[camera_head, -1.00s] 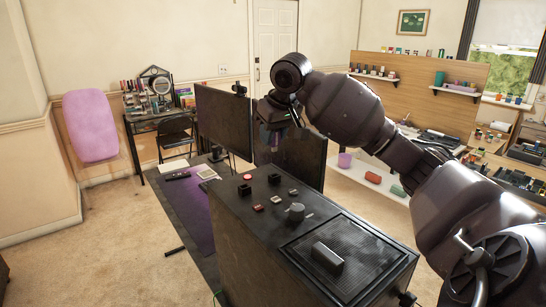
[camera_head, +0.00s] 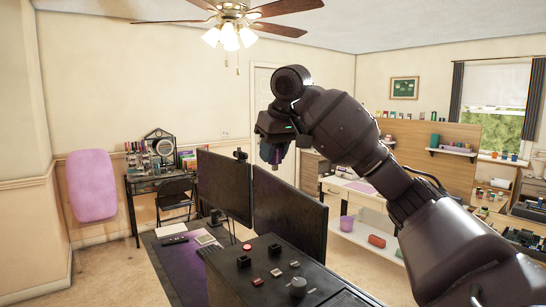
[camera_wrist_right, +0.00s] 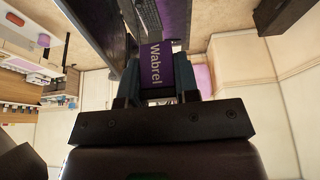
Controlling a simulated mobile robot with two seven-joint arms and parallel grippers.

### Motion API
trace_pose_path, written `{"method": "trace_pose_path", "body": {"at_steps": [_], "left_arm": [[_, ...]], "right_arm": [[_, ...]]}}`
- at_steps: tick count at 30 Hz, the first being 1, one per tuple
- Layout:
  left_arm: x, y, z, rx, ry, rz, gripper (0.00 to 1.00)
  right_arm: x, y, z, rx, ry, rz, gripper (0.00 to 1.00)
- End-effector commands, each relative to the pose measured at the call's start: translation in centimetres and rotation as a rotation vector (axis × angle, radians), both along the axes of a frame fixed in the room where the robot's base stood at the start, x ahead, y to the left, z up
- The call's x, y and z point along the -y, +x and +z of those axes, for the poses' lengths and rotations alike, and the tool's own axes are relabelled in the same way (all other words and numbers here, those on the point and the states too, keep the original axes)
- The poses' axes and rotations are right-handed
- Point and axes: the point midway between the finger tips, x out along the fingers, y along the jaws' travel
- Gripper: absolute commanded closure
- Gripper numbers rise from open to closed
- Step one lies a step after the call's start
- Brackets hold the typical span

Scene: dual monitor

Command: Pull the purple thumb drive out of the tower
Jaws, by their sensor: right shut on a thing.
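The purple thumb drive (camera_wrist_right: 156,68) shows in the right wrist view, with "Wabrel" lettered on it. It sits between the fingers of my right gripper (camera_wrist_right: 156,98), which is shut on it. In the head view my right gripper (camera_head: 272,154) hangs in the air above and behind the black tower, in front of the far wall and near the top of the right monitor. The drive is hard to make out there. The tower (camera_head: 265,270) stands at bottom centre, its top panel apart from the gripper. My left gripper is not in view.
Two dark monitors (camera_head: 224,183) and (camera_head: 290,211) stand behind the tower on the desk (camera_head: 180,270). A side table (camera_head: 150,186) with a chair (camera_head: 174,192) stands at the far left. A shelf unit (camera_head: 455,150) stands at the right. The air around the gripper looks clear.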

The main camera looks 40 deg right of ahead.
Motion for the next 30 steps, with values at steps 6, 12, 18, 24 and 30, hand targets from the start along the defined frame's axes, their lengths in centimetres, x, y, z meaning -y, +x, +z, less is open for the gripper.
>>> {"method": "trace_pose_path", "body": {"at_steps": [6, 12, 18, 24, 30], "left_arm": [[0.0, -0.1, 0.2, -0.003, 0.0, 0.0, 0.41], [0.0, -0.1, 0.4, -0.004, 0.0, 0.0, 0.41], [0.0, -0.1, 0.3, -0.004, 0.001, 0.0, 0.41], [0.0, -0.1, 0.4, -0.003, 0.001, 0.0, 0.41], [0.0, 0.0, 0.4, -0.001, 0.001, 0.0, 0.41]], "right_arm": [[0.0, 0.0, 0.7, 0.0, 0.0, 0.0, 0.94], [0.0, 0.0, 1.4, 0.001, 0.0, 0.0, 0.94], [0.0, 0.0, 2.0, 0.001, 0.0, 0.0, 0.94], [0.0, 0.0, 2.7, 0.001, 0.0, 0.0, 0.94], [0.0, 0.0, 3.2, 0.0, 0.0, 0.0, 0.94]]}}
